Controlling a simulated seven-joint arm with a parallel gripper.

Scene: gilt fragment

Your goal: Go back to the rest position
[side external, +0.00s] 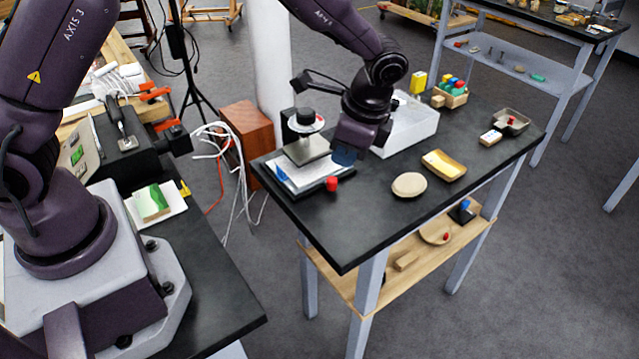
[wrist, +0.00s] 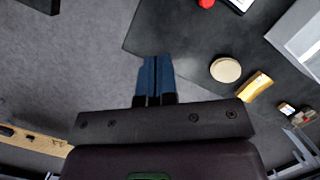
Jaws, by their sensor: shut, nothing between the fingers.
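My gripper (wrist: 157,78) shows in the wrist view with its two blue fingers pressed together and nothing between them. In the side external view my gripper (side external: 344,157) hangs above the black table (side external: 345,235), near its back left part. It is close to the red cap-like piece and the box with the sheet, and I cannot tell its exact height. In the wrist view the fingers lie over the table's edge and the grey floor.
On the table are a round tan disc (side external: 409,185), a yellow tray (side external: 444,165), a red piece (side external: 332,184), a white bin (side external: 411,125) and a stand with a grey block (side external: 306,149). A wooden box (side external: 247,140) stands behind. The table's front left is clear.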

